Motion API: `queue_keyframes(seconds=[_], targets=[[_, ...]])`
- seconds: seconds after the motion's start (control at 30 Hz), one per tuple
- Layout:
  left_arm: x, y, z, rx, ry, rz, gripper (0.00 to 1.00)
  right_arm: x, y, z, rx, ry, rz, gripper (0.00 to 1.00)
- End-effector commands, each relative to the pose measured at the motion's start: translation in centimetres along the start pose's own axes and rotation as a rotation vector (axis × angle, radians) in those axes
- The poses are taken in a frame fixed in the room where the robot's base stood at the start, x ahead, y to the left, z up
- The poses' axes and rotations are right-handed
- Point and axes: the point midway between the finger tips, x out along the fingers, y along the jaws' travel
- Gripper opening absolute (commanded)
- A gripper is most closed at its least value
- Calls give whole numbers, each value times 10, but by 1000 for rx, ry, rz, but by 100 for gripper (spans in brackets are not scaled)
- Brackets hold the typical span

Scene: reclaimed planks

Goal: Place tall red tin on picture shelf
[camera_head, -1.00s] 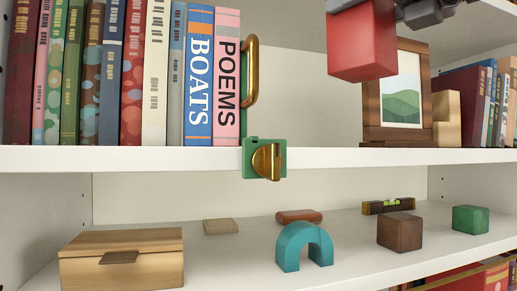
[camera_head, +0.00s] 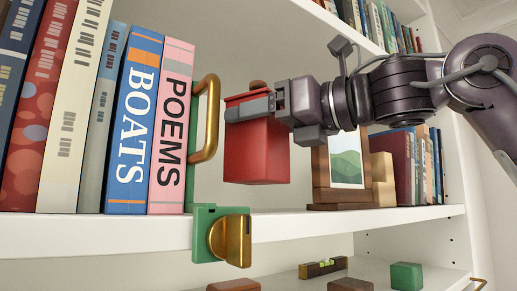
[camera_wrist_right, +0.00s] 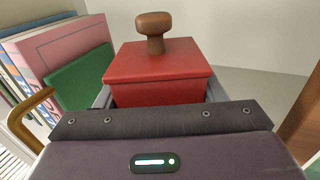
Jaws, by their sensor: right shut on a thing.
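The tall red tin (camera_head: 258,158) has a flat lid and a brown knob on top. My right gripper (camera_head: 262,104) is shut on it near the lid and holds it upright. In the right wrist view the tin (camera_wrist_right: 158,72) sits between the fingers, its knob standing up. The tin is in front of the picture shelf (camera_head: 330,222), between the brass-handled bookend and the framed picture (camera_head: 343,165). Its bottom appears above the board; I cannot tell the exact gap. My left gripper does not show.
The POEMS (camera_head: 172,130) and BOATS (camera_head: 133,130) books stand left of the tin, with the green bookend and its brass handle (camera_head: 208,118) beside them. More books (camera_head: 405,160) stand to the right. A lower shelf holds a level (camera_head: 323,268) and a green block (camera_head: 406,275).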

Motion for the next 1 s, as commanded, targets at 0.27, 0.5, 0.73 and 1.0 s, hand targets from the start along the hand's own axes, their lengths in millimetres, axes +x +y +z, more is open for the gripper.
queue_keyframes(seconds=[0.27,0.5,0.73,1.0], targets=[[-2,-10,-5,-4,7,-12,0,-2,0,-19,-1,-8,1,17],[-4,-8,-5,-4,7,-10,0,-2,1,-35,-2,-12,1,17],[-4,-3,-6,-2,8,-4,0,-2,2,-35,-2,-11,2,17],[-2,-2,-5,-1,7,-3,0,0,1,-42,-1,-2,1,75]])
